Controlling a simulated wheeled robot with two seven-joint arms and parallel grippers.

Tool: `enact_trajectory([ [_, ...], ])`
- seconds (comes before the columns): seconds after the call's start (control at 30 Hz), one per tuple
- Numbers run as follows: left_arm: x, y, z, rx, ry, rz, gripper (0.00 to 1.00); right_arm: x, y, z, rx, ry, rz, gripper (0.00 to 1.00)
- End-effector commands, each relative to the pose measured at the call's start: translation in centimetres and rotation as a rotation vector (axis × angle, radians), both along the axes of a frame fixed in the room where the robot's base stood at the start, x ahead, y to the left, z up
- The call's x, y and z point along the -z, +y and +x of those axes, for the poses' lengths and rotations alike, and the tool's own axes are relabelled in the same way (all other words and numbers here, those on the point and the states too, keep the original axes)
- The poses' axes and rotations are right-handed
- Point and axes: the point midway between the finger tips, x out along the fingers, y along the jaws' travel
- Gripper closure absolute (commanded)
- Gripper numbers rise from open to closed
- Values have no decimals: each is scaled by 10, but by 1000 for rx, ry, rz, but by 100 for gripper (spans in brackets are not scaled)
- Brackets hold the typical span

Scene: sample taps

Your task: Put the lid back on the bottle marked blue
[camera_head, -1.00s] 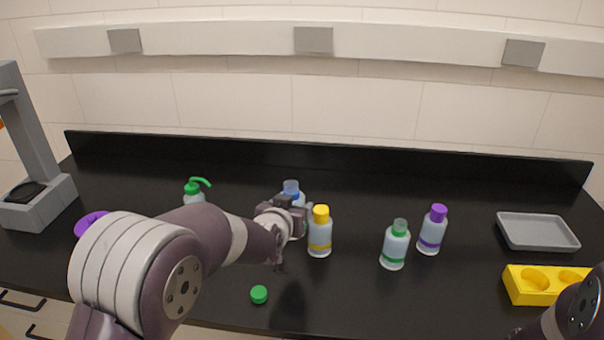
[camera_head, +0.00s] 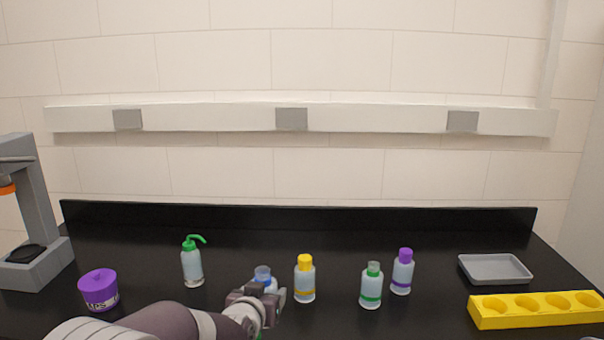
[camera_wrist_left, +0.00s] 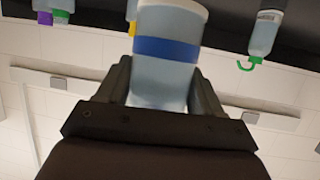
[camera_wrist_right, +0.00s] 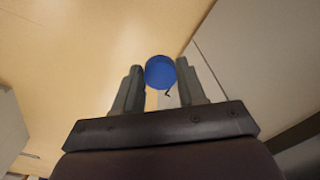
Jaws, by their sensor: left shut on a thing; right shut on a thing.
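The bottle marked blue (camera_head: 262,272) stands among the bottles on the black counter, its clear neck bare of a lid. My left gripper (camera_head: 263,293) is shut on this bottle and hides its lower part. In the left wrist view the bottle (camera_wrist_left: 166,55) shows upside down with its blue band, between the fingers. The blue lid (camera_wrist_right: 160,72) is held between the fingertips of my right gripper (camera_wrist_right: 161,80), shut on it, in the right wrist view. The right gripper and lid are outside the head view.
Yellow-capped (camera_head: 305,280), lidless green-marked (camera_head: 371,288) and purple-capped (camera_head: 402,272) bottles stand to the right. A green-nozzled wash bottle (camera_head: 192,264) and purple container (camera_head: 98,290) are left. A grey tray (camera_head: 495,268) and yellow rack (camera_head: 540,311) are at right.

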Motion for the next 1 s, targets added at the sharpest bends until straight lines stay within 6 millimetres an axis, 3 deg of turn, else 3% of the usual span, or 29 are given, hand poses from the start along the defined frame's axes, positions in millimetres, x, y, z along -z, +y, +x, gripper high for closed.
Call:
enact_trajectory([
  [0.37,-7,0,0,0,-1,0,88,-37,11,59,-227,1,-2,87],
  [0.57,-13,0,0,0,0,0,88,-62,41,105,-406,2,-4,87],
  [0.73,-19,0,0,0,0,0,88,-79,83,143,-555,3,-4,87],
  [0.87,-21,0,0,0,0,0,88,-80,108,150,-624,6,-5,87],
  [1.0,-21,0,0,0,0,0,88,-78,115,150,-644,3,-5,87],
])
